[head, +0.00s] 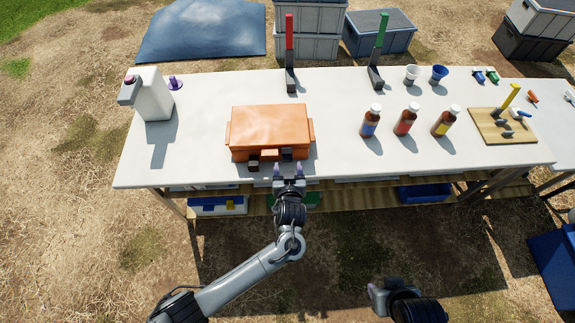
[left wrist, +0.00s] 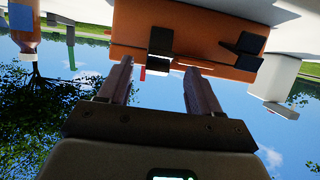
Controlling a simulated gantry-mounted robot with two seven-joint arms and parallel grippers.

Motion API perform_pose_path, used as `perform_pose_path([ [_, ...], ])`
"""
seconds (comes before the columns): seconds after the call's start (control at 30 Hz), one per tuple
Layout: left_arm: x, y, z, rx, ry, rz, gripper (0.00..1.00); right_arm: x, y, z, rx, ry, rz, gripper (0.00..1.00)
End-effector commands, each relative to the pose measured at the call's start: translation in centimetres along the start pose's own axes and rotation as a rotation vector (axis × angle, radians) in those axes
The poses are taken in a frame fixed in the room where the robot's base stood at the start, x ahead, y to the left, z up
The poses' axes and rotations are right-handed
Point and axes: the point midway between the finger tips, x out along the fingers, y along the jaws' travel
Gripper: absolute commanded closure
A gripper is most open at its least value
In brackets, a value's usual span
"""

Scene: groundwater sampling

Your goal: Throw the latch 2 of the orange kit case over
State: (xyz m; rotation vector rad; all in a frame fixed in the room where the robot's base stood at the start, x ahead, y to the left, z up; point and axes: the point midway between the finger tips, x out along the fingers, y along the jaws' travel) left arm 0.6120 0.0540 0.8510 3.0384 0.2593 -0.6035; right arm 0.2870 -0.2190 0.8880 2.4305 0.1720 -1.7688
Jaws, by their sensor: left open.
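The orange kit case (head: 270,128) lies closed near the front edge of the table and also fills the top of the left wrist view (left wrist: 205,45). No number shows on either. My left gripper (head: 289,169) is open and empty, just in front of the right latch, with its fingers apart from it. My right gripper (head: 376,289) is low at the bottom; its jaws are unclear.
The white table (head: 215,95) has clear room around the case. A white jug (head: 150,95) stands left. Three brown bottles (head: 405,121) stand right, with a wooden board (head: 500,128) beyond. A red-handled tool (head: 290,45) and a green-handled tool (head: 380,50) stand behind.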

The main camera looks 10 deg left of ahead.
Motion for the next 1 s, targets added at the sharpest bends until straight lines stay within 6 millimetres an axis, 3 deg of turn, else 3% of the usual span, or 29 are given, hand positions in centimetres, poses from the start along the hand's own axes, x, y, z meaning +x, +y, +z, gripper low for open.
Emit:
perform_pose_path([
  [0.23, 2.4, 0.0, 0.0, 0.0, 0.001, 0.0, 0.36, 0.7, -0.1, 0.2, 0.004, 0.001, -0.004, 0.57],
  [0.63, 2.9, 0.0, 0.0, -0.001, -0.001, 0.0, 0.36, 0.8, -0.2, 0.2, 0.009, 0.001, -0.007, 0.57],
  [1.0, 2.9, 0.0, 0.0, 0.0, -0.001, 0.0, 0.93, 0.8, -0.2, 0.2, 0.006, 0.001, -0.004, 0.57],
])
